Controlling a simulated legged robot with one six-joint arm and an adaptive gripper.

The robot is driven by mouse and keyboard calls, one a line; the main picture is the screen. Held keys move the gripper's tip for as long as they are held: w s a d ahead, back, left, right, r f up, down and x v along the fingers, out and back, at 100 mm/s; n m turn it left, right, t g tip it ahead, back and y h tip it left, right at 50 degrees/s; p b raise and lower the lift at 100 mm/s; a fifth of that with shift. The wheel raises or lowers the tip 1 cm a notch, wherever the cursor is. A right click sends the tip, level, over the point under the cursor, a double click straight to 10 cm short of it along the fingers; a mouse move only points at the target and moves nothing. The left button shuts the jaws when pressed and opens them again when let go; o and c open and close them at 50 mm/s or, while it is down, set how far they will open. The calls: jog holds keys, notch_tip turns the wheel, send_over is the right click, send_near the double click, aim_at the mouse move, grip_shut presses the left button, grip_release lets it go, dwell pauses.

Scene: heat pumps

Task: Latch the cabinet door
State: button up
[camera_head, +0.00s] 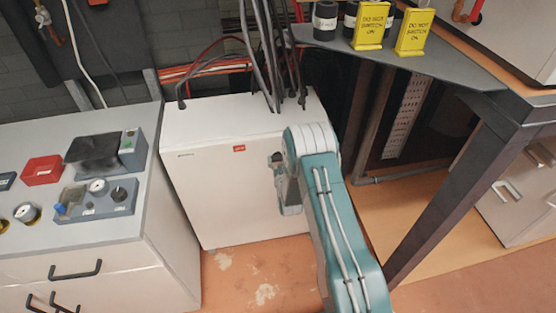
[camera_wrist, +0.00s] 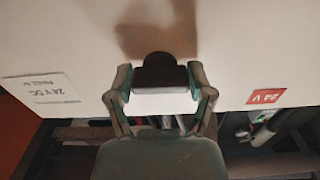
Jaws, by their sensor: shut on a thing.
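The white cabinet (camera_head: 215,190) stands on the floor in the middle of the head view. Its front door looks flat against the body, but I cannot tell whether it is fully closed. A dark rounded handle (camera_wrist: 158,62) shows on the white door face (camera_wrist: 60,45) in the wrist view. My gripper (camera_wrist: 160,88) has one finger on each side of the handle and is shut on it. In the head view my gripper (camera_head: 277,160) is at the upper right of the door, and my arm hides the door's right side. The latch mechanism is hidden.
A grey control bench (camera_head: 60,235) with switches and drawers stands close on the left. A dark table (camera_head: 430,65) with yellow signs (camera_head: 413,32) and an angled leg (camera_head: 440,200) is on the right. Orange floor is clear in front.

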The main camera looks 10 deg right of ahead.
jog(key=m, duration=0.4)
jog(key=shift+r, duration=0.1)
jog(key=m, duration=0.4)
jog(key=shift+m, duration=0.4)
jog(key=m, duration=0.5)
jog(key=shift+m, duration=1.8)
jog(key=shift+d+f+m, duration=0.1)
jog(key=shift+f+m, duration=0.1)
jog(key=shift+m, duration=0.1)
jog(key=o, duration=1.1)
jog(key=shift+r, duration=0.1)
